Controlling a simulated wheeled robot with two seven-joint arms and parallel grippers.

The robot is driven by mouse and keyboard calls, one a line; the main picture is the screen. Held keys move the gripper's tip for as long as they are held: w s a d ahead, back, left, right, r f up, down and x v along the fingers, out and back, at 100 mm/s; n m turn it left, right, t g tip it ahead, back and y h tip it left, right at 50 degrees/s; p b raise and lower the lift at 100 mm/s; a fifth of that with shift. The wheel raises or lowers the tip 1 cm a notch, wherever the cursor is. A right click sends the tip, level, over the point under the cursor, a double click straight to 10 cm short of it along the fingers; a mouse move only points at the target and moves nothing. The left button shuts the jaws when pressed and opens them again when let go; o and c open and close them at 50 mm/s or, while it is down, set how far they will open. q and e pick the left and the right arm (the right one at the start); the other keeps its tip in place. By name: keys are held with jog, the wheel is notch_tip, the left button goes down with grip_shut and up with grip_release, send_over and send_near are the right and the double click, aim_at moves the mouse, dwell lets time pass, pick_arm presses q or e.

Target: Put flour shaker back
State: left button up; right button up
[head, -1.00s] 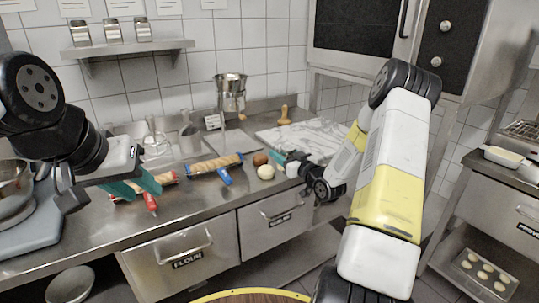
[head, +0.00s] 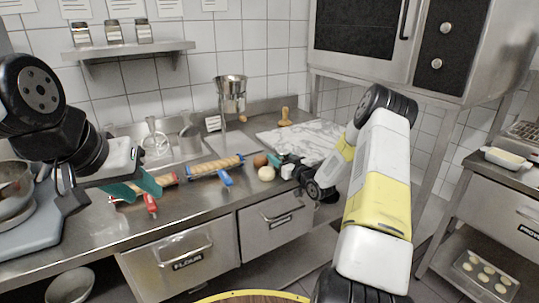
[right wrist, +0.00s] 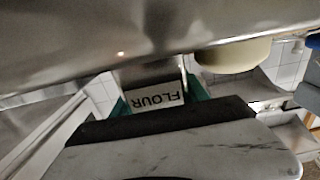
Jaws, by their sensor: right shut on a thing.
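In the right wrist view, a metal shaker (right wrist: 150,73) with a white FLOUR label (right wrist: 156,100), upside down in the picture, is between the teal fingers of my right gripper (right wrist: 158,101). The gripper is shut on it. In the head view, my right gripper (head: 281,163) is low over the counter, beside a pale round item (head: 266,173); the shaker is hard to make out there. My left gripper (head: 137,187) is open and empty above the counter at the left. The wall shelf (head: 180,45) holds three small shakers (head: 114,32) on its left part.
Two rolling pins (head: 215,166) and red and blue-handled tools (head: 225,178) lie on the counter. A marble board (head: 300,138) and a metal dispenser on a stand (head: 231,92) are behind. The shelf's right end is free. An oven (head: 365,40) stands right.

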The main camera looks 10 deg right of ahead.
jog(key=o, duration=1.5)
jog(key=shift+f, duration=0.1)
jog(key=shift+s, duration=0.2)
jog(key=v, duration=1.1)
jog(key=s+a+r+g+h, duration=0.1)
jog(key=s+r+g+h, duration=0.2)
jog(key=r, duration=0.5)
jog(key=s+a+r+g+h, duration=0.2)
jog(key=s+r+g+h, duration=0.15)
jog(key=r, duration=0.45)
jog(key=s+a+r+m+g, duration=0.1)
jog(key=s+a+r, duration=0.1)
jog(key=s, duration=0.7)
jog(key=s+a+r+m+g+y, duration=0.1)
jog(key=s+a, duration=0.3)
jog(key=s, duration=0.5)
jog(key=s+a+r+m+g+y, duration=0.1)
jog(key=s+a+r+g, duration=0.1)
jog(key=s, duration=0.7)
jog(key=shift+s+a+r, duration=0.35)
jog(key=shift+a+r, duration=0.05)
jog(key=shift+a, duration=0.05)
